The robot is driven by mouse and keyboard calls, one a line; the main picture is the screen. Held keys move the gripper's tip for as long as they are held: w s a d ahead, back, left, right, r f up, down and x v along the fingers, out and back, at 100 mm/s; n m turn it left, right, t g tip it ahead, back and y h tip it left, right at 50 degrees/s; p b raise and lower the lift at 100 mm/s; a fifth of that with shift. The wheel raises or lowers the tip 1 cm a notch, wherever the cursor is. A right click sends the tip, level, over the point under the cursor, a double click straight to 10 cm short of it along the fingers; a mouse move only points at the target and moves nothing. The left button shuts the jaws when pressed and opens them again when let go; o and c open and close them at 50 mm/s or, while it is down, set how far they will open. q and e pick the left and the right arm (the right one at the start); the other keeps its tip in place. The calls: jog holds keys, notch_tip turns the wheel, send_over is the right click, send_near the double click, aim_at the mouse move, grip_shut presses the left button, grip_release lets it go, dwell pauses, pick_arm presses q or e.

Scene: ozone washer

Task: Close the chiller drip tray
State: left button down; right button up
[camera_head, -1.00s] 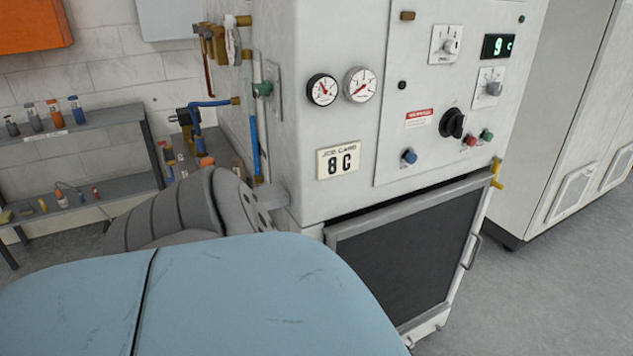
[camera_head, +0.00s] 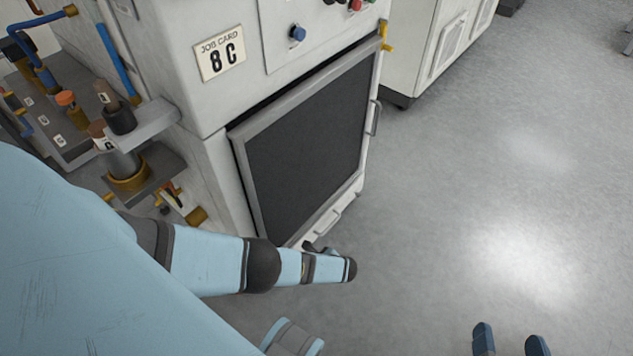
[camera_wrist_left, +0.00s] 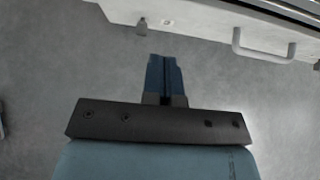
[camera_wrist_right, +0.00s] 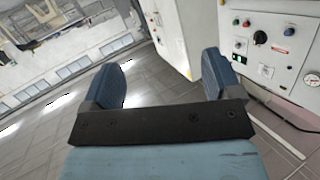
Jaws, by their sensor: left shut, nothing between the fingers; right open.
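The chiller drip tray (camera_head: 348,195) is the low white front with a small handle, below the dark grille panel (camera_head: 305,145). It appears to stand out slightly from the machine; how far is hard to tell. My left gripper (camera_head: 320,249) is beside its lower near end, partly hidden by my own wrist. In the left wrist view my left gripper (camera_wrist_left: 164,75) is shut and empty, pointing towards a white front with a grey handle (camera_wrist_left: 275,47), with floor showing between. My right gripper (camera_head: 510,340) is open and empty over the floor, far from the tray.
The floor (camera_head: 480,190) to the right is clear.

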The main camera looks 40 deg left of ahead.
pick_arm(q)
jog(key=a+f+b, duration=0.1)
jog(key=a+f, duration=0.1)
jog(key=a, duration=0.5)
jog(key=shift+w+f, duration=0.25)
jog(key=shift+f, duration=0.05)
pick_arm(e)
jog(key=shift+t+y, duration=0.7)
jog(key=shift+t, duration=0.2)
jog(key=shift+w+a+r, duration=0.1)
jog(key=shift+a+r, duration=0.2)
jog(key=shift+r, duration=0.35)
jog(key=shift+w+a+r, duration=0.1)
jog(key=shift+a+r, duration=0.15)
jog(key=shift+r, duration=0.45)
jog(key=shift+w+a+r, duration=0.1)
jog(key=shift+a+r, duration=0.2)
jog(key=shift+r, duration=0.35)
